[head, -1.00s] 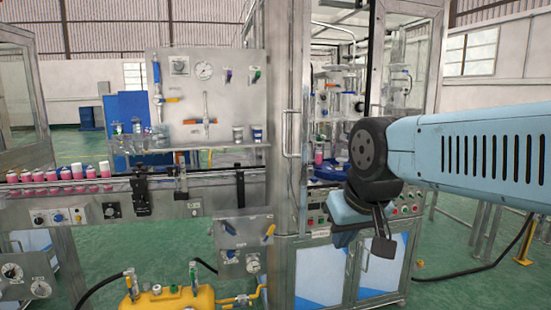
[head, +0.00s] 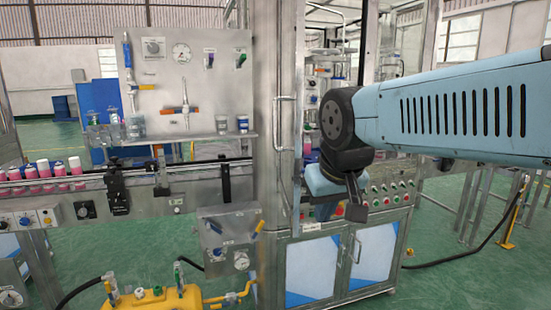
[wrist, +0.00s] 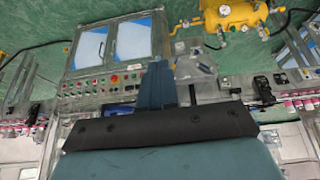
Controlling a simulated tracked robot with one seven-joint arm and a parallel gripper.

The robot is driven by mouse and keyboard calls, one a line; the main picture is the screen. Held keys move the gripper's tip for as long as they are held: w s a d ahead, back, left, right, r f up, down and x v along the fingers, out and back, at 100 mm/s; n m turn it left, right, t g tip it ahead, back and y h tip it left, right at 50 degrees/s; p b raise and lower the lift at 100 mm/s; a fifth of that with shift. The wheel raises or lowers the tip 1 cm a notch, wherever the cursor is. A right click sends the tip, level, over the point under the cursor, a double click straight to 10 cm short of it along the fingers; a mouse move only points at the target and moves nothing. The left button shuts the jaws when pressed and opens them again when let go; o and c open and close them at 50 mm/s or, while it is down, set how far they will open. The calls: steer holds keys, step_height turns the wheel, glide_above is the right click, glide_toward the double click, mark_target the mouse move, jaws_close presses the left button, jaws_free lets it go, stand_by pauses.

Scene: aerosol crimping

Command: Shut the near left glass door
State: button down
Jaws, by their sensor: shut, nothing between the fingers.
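The near left glass door (head: 263,100) is a tall metal-framed door at the left front of the machine enclosure. In the head view it appears as a narrow upright strip, turned steeply to me and standing open. Its pale vertical handle (head: 285,125) faces me. The glass is hard to make out. My gripper (head: 322,182) is to the right of the handle and lower, in front of the enclosure's opening. I cannot tell its depth from the door. In the wrist view my gripper (wrist: 157,72) is shut and empty, with the control panel beyond it.
A button panel (head: 385,196) and lower cabinet doors (head: 312,270) are below the enclosure. To the left are a conveyor with pink cans (head: 45,172) and a gauge board (head: 190,85). A yellow tank (head: 155,302) is low in front. Green floor shows at right.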

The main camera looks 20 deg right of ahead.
steer(key=w+a+r+m+g+h, duration=0.1)
steer(key=w+a+r+m+h, duration=0.3)
steer(key=w, duration=0.7)
steer(key=w+a+r+n+g+h, duration=0.1)
steer(key=w+a+r+h, duration=0.1)
steer(key=w+a+r, duration=0.65)
glide_toward(292, 170)
step_height(292, 170, down, 3)
steer(key=w+a, duration=0.1)
steer(key=a, duration=0.1)
steer(key=shift+s+d+f, duration=0.1)
steer(key=shift+d+f, duration=0.05)
steer(key=shift+d, duration=0.9)
steer(key=shift+s+d+f, duration=0.1)
steer(key=shift+s+d, duration=0.05)
steer(key=shift+d, duration=0.9)
